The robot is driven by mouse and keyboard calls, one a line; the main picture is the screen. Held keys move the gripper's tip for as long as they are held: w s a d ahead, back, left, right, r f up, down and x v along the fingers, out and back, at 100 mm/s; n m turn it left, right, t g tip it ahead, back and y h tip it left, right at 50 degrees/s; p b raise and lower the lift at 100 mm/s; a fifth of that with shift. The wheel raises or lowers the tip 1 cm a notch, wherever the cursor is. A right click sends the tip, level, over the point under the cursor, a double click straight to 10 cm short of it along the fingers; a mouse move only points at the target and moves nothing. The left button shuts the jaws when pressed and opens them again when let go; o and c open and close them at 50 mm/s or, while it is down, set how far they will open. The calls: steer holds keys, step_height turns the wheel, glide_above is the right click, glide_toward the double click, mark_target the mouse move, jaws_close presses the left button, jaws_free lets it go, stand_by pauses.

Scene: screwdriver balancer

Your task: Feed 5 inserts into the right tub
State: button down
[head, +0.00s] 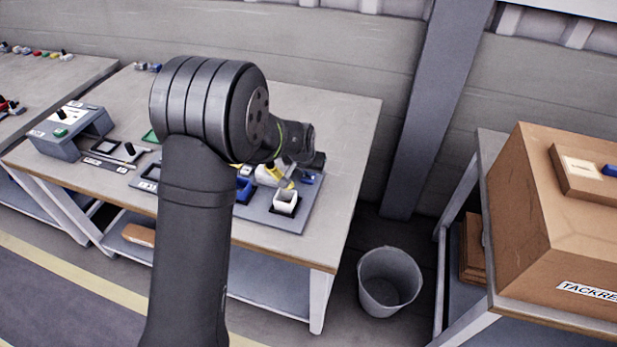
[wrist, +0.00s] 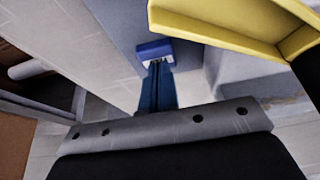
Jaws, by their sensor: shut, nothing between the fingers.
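My gripper (wrist: 157,68) shows in the wrist view as two narrow blue fingers closed together, with nothing between them. Its tips point at a small blue block with a pale face (wrist: 154,49); I cannot tell whether they touch. A yellow open container (wrist: 235,22) is close by at the upper right. In the head view, a white tub (head: 286,202) stands at the right end of the grey board (head: 290,222), with a blue tub (head: 243,190) to its left. A small blue piece (head: 308,179) lies behind the white tub. My arm hides part of the board, and I can make out no loose inserts.
A grey fixture (head: 72,130) with a green button stands at the table's left. A grey bin (head: 389,281) is on the floor to the right, near a large cardboard box (head: 560,220). The table top (head: 350,125) is clear at its back right.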

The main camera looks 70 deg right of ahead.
step_height(320, 180, up, 7)
stand_by(0.8)
step_height(320, 180, up, 6)
glide_above(308, 178)
steer(key=shift+d, duration=0.1)
stand_by(0.5)
stand_by(0.3)
step_height(308, 178, down, 11)
steer(key=shift+f, duration=0.15)
stand_by(0.6)
